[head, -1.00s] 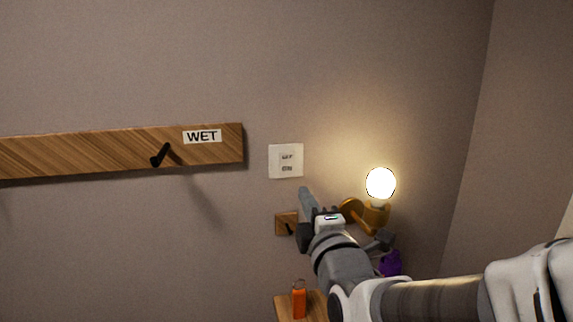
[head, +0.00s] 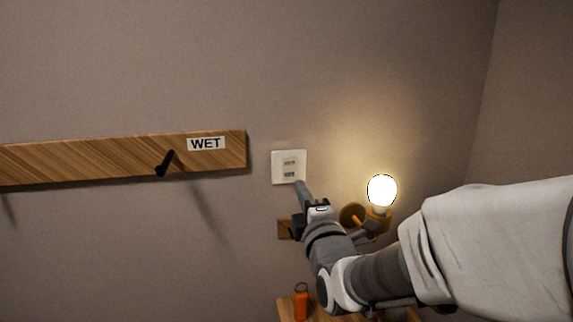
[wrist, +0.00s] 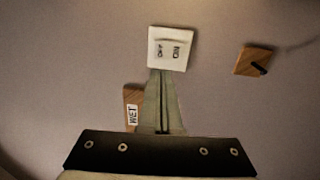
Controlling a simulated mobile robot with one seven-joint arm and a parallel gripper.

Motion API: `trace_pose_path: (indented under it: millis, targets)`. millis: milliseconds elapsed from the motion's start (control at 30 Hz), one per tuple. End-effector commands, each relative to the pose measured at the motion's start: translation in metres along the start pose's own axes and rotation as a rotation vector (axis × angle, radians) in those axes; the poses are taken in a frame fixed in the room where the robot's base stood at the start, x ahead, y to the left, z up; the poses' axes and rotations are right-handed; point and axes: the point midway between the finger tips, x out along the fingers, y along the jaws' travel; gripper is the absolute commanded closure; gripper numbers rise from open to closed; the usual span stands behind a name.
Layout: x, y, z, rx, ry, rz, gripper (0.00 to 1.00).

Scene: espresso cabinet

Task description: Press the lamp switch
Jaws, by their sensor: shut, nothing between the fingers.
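The lamp switch (head: 289,167) is a white square wall plate with a rocker marked OFF and ON. It also shows in the wrist view (wrist: 168,49), straight beyond my fingertips. My gripper (head: 299,184) is shut and empty, its tips at the lower right edge of the plate in the head view. In the wrist view the fingers (wrist: 163,72) lie together and their tips overlap the plate's lower edge. I cannot tell whether they touch it. The lamp (head: 382,190) on the wall to the right has a brightly lit round bulb.
A wooden rail (head: 100,160) with a WET label and a black peg runs along the wall at left. A small wooden block (head: 284,229) is below the switch. An orange object (head: 301,304) stands on a wooden shelf (head: 287,312) lower down. The wall above the switch is clear.

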Motion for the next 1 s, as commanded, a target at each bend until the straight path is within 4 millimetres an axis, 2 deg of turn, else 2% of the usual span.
trace_pose_path:
  millis: [300,500,700,1000]
  targets:
    - [0.054,0.000,-0.001,-0.002,0.001,-0.002,1.00]
    - [0.080,0.001,-0.001,-0.002,0.001,-0.001,1.00]
    - [0.091,0.000,0.000,-0.001,0.001,0.000,1.00]
    - [0.093,0.000,0.000,0.000,0.001,0.000,1.00]
